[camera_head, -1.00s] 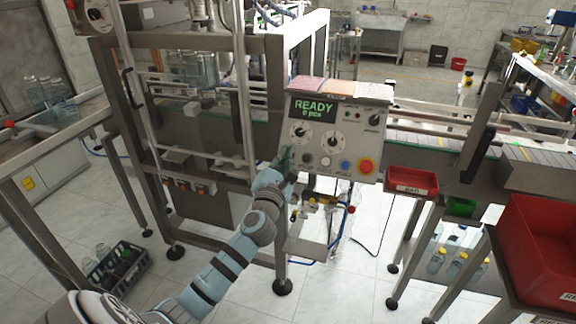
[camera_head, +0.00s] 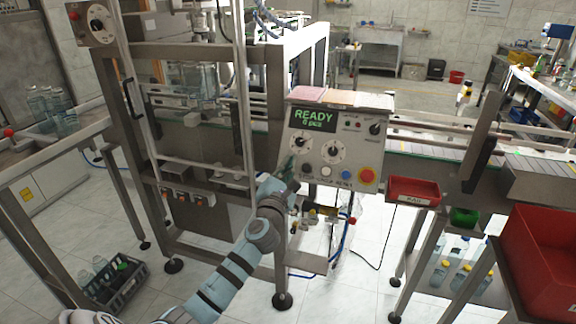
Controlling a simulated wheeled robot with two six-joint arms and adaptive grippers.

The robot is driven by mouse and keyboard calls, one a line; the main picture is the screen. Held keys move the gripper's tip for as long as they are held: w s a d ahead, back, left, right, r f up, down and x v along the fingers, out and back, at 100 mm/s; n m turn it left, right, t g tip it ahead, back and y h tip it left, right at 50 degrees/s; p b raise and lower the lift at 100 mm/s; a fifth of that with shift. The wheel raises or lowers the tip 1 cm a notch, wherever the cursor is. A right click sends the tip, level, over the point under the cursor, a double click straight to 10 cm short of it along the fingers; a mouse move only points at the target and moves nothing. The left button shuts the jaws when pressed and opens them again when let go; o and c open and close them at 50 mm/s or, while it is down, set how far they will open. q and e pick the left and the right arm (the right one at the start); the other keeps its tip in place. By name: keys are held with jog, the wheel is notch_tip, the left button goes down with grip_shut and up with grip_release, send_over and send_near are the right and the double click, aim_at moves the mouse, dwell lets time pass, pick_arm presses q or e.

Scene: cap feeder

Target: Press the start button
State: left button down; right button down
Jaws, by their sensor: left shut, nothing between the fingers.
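The control panel (camera_head: 318,150) is a light box on the machine's front. Its display (camera_head: 315,116) reads READY in green, with a smaller line below. Along its lower edge sit a dark button (camera_head: 308,168), a white button (camera_head: 326,171), a blue button (camera_head: 345,175) and a red button on yellow (camera_head: 366,175). The labels are too small to read, so I cannot tell which is start. My left gripper (camera_head: 291,162) is shut and empty at the panel's lower left edge, left of the dark button. I cannot tell whether it touches the panel. My right gripper is out of view.
Two dials (camera_head: 336,152) sit above the buttons. A small red bin (camera_head: 413,190) is right of the panel, beside the conveyor (camera_head: 425,152). A large red bin (camera_head: 545,255) stands at the right. A crate of bottles (camera_head: 118,285) is on the floor at left.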

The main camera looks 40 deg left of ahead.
pick_arm(q)
jog(key=shift+w+f, duration=0.1)
dwell(0.7)
jog(key=shift+w+a+f, duration=0.1)
jog(key=shift+w+f, duration=0.05)
jog(key=shift+w, duration=0.1)
